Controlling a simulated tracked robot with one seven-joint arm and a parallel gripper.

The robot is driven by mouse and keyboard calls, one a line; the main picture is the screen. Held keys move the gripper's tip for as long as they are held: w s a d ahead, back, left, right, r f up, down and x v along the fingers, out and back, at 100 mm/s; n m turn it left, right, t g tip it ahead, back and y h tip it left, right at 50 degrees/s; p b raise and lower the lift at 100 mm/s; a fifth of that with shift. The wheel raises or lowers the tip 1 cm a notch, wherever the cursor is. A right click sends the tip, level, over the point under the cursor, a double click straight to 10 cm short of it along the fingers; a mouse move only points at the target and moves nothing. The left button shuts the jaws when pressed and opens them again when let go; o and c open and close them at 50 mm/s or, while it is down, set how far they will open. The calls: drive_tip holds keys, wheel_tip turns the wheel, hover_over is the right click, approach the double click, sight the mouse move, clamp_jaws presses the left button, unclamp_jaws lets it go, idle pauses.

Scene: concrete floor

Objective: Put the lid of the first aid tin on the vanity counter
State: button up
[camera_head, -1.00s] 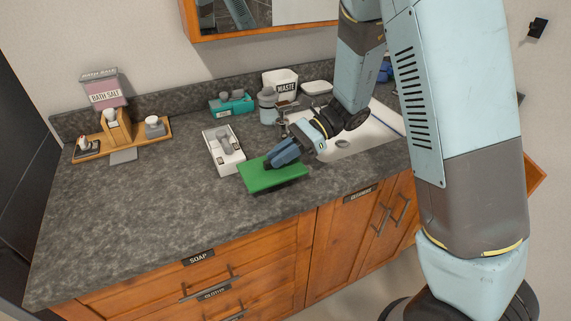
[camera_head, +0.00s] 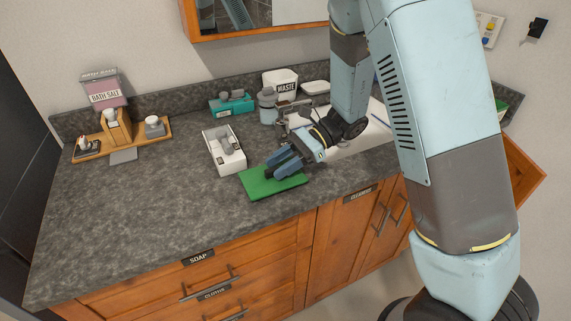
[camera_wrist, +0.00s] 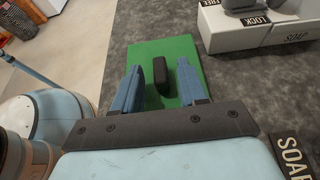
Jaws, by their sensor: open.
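The lid is a flat green plate (camera_head: 262,184) lying on the grey vanity counter (camera_head: 150,218), near its front edge. In the wrist view the green lid (camera_wrist: 185,52) has a dark upright handle (camera_wrist: 160,72) in its middle. My gripper (camera_head: 278,168) is just above the lid. In the wrist view its two blue fingers (camera_wrist: 160,88) are apart, one on each side of the handle, with gaps between. The tin's body cannot be made out for certain; a green-sided box (camera_head: 501,106) shows partly behind my arm at the right.
A white box (camera_head: 222,152) with grey items stands just left of the lid. The sink lies behind my arm. The counter's left front is clear.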

drive_tip(key=v, duration=1.2)
drive_tip(key=shift+s+d+r, duration=0.1)
drive_tip(key=s+d+r+n+t+h, duration=1.1)
drive_tip(key=s+d+r, duration=0.6)
drive_tip(key=d, duration=0.3)
drive_tip(key=shift+s+d+r+n+t, duration=0.35)
drive_tip(key=shift+s+r+t, duration=0.1)
drive_tip(key=shift+t, duration=0.45)
